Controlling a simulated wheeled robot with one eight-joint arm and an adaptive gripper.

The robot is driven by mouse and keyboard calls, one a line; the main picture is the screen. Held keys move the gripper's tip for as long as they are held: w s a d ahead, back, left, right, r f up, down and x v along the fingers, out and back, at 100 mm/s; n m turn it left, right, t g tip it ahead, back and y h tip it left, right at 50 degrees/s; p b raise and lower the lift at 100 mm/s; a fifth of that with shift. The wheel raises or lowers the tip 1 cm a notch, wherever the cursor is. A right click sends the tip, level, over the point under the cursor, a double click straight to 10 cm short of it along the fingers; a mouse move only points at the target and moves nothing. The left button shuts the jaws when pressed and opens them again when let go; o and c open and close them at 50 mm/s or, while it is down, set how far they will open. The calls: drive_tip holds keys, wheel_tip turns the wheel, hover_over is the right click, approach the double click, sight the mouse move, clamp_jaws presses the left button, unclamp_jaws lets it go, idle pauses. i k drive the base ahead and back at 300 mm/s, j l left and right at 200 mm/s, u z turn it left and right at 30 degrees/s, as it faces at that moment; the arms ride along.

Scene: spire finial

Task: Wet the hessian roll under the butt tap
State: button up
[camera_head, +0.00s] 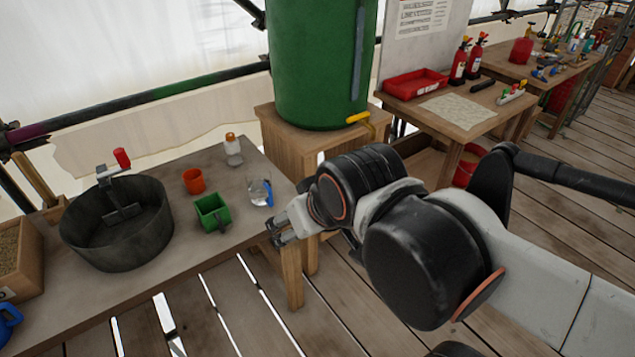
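The green water butt (312,60) stands on a wooden stand (270,118) at the top centre. Its yellow tap (358,118) sticks out low on the right side of the butt. I cannot make out a hessian roll anywhere in the head view. My gripper (273,234) is just off the right end of the left workbench (170,265), below and left of the tap. I see nothing between its fingers, but they are too small and dark to tell whether they are open or shut.
A grey tub (118,228), an orange cup (193,181), a green container (212,212), a clear jug (259,188) and a bottle (233,149) stand on the left bench. A red tray (415,84) and red bottles (459,62) are on the right table.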

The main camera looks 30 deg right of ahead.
sight(364, 114)
drive_tip(key=z, duration=1.1)
